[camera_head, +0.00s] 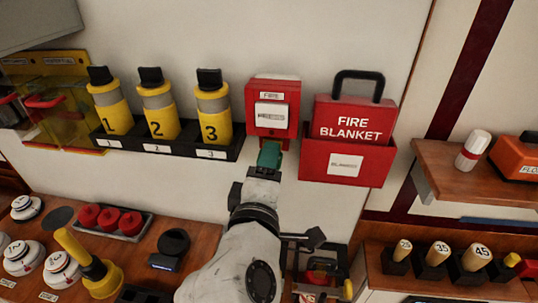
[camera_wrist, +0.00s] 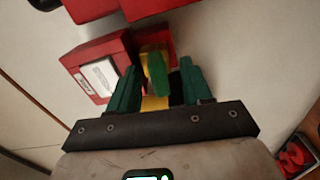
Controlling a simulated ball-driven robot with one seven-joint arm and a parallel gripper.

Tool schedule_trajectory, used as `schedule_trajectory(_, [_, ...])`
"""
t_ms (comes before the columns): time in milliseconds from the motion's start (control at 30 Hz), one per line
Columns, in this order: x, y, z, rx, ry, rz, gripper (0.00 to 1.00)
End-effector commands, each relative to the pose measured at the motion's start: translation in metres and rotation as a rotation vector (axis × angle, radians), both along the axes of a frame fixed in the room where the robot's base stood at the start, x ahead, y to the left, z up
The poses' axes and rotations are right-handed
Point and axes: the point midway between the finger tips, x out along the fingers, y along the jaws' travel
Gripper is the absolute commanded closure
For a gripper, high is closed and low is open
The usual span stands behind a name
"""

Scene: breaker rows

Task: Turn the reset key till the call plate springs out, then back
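The red fire call point (camera_head: 272,112) is on the wall in the middle of the head view, with a white call plate (camera_head: 271,115) on its front. In the wrist view the call point (camera_wrist: 97,68) is tilted, and its plate (camera_wrist: 100,76) appears flush. My gripper (camera_head: 268,155) is just below its lower edge. In the wrist view the green fingers of my gripper (camera_wrist: 160,82) stand apart on either side of a brighter green piece (camera_wrist: 158,74), apparently the reset key, with yellow behind it. Gaps show beside it; contact is unclear. The gripper hides the key in the head view.
A red fire blanket box (camera_head: 346,150) hangs close to the right of my gripper. Several numbered yellow cylinders stand in a black rack (camera_head: 170,146) to the left. A bench (camera_head: 195,237) with knobs is below left, and shelves (camera_head: 432,185) are at right.

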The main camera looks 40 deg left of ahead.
Motion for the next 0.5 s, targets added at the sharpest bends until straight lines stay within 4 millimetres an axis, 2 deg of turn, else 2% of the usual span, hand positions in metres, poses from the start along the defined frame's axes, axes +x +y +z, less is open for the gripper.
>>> schedule_trajectory(267, [-0.003, -0.001, 0.001, 0.002, -0.003, 0.002, 0.51])
schedule_trajectory(367, [-0.010, -0.005, 0.001, 0.002, -0.003, 0.003, 0.51])
schedule_trajectory(500, [-0.030, -0.017, 0.000, 0.002, 0.000, 0.003, 0.51])
